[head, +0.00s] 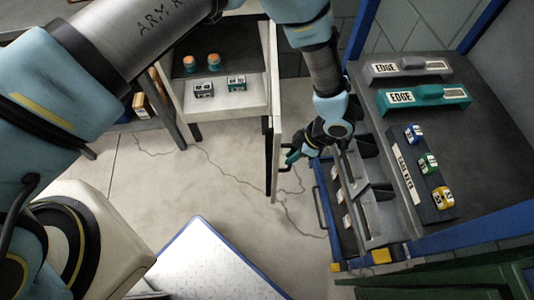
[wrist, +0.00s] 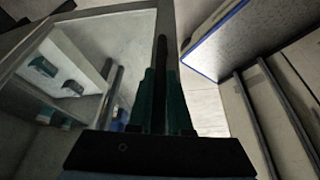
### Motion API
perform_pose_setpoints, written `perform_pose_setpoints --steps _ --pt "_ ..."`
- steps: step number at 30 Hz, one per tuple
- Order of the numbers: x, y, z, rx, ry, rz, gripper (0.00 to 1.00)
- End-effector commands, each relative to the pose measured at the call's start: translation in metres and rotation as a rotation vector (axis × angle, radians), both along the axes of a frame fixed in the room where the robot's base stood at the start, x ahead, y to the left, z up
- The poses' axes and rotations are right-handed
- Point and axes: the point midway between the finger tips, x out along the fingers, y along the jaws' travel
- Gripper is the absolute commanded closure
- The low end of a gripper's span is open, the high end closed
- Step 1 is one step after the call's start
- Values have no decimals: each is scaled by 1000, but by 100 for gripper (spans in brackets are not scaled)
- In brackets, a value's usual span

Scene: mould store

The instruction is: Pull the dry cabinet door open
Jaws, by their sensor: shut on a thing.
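The dry cabinet (head: 250,92) stands at the upper middle of the head view, with its inside showing. Its pale-framed door (head: 276,90) is seen nearly edge-on along the cabinet's right side, standing out from the front. My gripper (head: 292,157) is at the right face of the door, near its near end. In the wrist view its two teal fingers (wrist: 160,100) are shut on the dark bar handle (wrist: 161,52). The glass door (wrist: 128,30) fills the left of that view, with small boxes behind it.
Two orange-capped jars (head: 200,62) and two small boxes (head: 220,86) are inside the cabinet. A dark bench (head: 370,130) with labelled blocks stands right of my arm, close by. A blue-edged white panel (head: 205,265) lies low in front. Cracked floor (head: 225,185) between is clear.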

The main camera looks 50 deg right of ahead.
Motion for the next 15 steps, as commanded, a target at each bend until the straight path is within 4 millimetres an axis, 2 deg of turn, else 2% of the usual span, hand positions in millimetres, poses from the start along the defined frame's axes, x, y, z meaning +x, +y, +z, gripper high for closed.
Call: perform_pose_setpoints --steps 1,6,15 --pt "-8 -6 -4 1 3 23 100" --pt "-22 -24 -3 2 2 78 100" --pt "-30 -34 -2 3 2 110 100"
